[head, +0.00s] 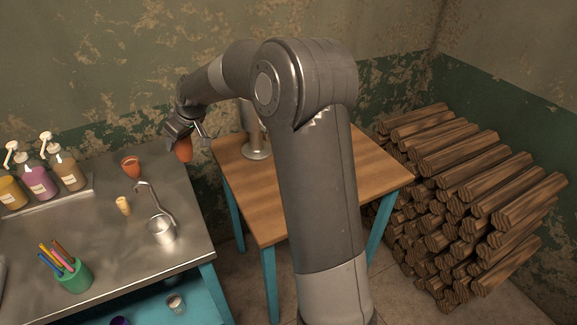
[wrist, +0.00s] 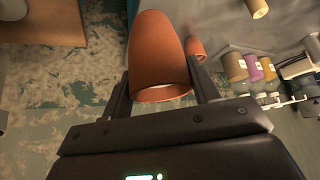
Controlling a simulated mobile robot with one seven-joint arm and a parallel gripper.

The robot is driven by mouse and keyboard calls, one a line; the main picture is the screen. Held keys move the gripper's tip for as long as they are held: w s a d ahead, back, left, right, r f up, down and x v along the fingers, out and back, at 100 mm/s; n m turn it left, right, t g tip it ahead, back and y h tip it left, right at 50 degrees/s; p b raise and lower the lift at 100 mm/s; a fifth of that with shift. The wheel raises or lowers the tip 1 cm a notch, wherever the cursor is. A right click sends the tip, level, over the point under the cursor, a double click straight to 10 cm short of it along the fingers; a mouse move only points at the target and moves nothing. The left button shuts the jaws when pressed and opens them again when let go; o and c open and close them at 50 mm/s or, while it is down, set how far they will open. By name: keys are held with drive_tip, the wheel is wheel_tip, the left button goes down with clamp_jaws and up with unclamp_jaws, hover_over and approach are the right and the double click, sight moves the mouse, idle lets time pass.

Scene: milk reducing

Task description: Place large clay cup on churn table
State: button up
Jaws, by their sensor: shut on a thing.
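An orange-brown clay cup (wrist: 158,50) is held between the two fingers of my gripper (wrist: 163,80); in the head view the cup (head: 184,150) hangs under my gripper (head: 187,136). My gripper is shut on its sides. The cup is in the air near the gap between the steel table and the wooden table. The wooden table (head: 245,190) stands to the right, with a metal churn (head: 256,150) near its back, partly hidden by my arm. The wooden table's edge also shows at the upper left of the wrist view (wrist: 45,25).
A smaller-looking clay cup (head: 131,167) stands on the steel table (head: 110,225). A ladle in a metal cup (head: 161,230), pump bottles (head: 40,180) and a green pen holder (head: 75,276) are also there. Firewood (head: 470,200) is stacked at the right. The wooden table's front left is clear.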

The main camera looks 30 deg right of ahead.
drive_tip(key=s+d+f+m+h, duration=0.1)
drive_tip(key=s+d+m, duration=0.15)
drive_tip(key=d, duration=0.45)
drive_tip(key=s+d+f+m+t+h, duration=0.1)
drive_tip(key=s+d, duration=0.3)
drive_tip(key=d, duration=0.2)
drive_tip(key=s+d+f+m+h, duration=0.1)
drive_tip(key=s+d+m, duration=0.1)
drive_tip(key=s+d, duration=0.35)
drive_tip(key=s+d+f+m+h, duration=0.25)
drive_tip(key=s+d+m, duration=0.35)
drive_tip(key=s+d, duration=1)
drive_tip(key=w+a+f, duration=0.6)
drive_tip(key=w+a, duration=0.1)
drive_tip(key=w, duration=0.1)
drive_tip(key=shift+w+f+g+h, duration=0.15)
drive_tip(key=shift+f+g+h, duration=0.15)
drive_tip(key=shift+h, duration=0.15)
drive_tip(key=shift+a+f, duration=0.1)
drive_tip(key=shift+f, duration=1.7)
